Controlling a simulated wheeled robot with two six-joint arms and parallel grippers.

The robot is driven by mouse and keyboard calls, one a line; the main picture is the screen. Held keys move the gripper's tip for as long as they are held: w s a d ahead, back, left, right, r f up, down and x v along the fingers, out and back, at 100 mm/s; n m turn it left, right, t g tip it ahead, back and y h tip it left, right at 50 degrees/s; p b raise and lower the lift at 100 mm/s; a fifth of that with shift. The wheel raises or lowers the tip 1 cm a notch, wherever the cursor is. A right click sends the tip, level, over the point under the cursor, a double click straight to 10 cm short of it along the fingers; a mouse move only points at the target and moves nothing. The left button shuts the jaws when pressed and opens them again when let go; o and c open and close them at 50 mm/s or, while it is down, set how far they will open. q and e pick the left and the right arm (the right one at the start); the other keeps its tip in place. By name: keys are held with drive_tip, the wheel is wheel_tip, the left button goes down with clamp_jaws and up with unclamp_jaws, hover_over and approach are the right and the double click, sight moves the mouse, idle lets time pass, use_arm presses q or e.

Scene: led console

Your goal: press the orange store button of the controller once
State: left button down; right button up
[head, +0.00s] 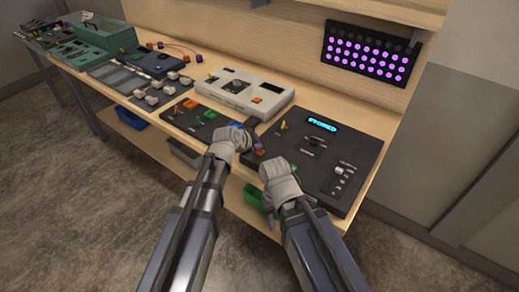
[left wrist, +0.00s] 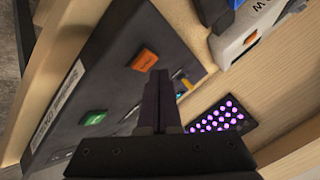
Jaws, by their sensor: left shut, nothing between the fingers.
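The controller (head: 335,140) is a black box at the front right of the bench, and its cyan display (head: 322,124) appears to read "STORED". Its orange button (head: 260,152) is at the left end in the head view. The orange button (left wrist: 145,60) shows clearly in the left wrist view, with a green button (left wrist: 95,117) farther along the same face. My left gripper (head: 254,127) is shut and empty. In the left wrist view its fingertips (left wrist: 158,75) are beside the orange button; contact is not visible. My right gripper's grey hand (head: 279,180) is at the controller's front edge, fingers hidden.
A black panel with coloured buttons (head: 197,118) and a white device (head: 235,90) stand left of the controller. A lit purple LED panel (head: 366,53) hangs on the back board. A green bin (head: 253,196) is below the bench top.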

idle(0.3)
use_arm(q)
wheel_tip(320, 180, up, 5)
drive_tip(key=p, duration=0.5)
drive_tip(key=shift+r, duration=0.15)
idle(0.6)
drive_tip(key=shift+s+f, duration=0.25)
drive_tip(key=shift+s, duration=0.05)
drive_tip(key=s+a+f+n+g+y, duration=0.2)
drive_tip(key=s+f+n+g+y, duration=0.1)
drive_tip(key=s, duration=0.9)
drive_tip(key=s+a+f+n+g+y, duration=0.3)
drive_tip(key=s+n+g, duration=0.2)
drive_tip(key=s, duration=0.8)
drive_tip(key=n, duration=0.3)
drive_tip(key=shift+s+f, duration=0.15)
drive_tip(key=shift+a, duration=0.1)
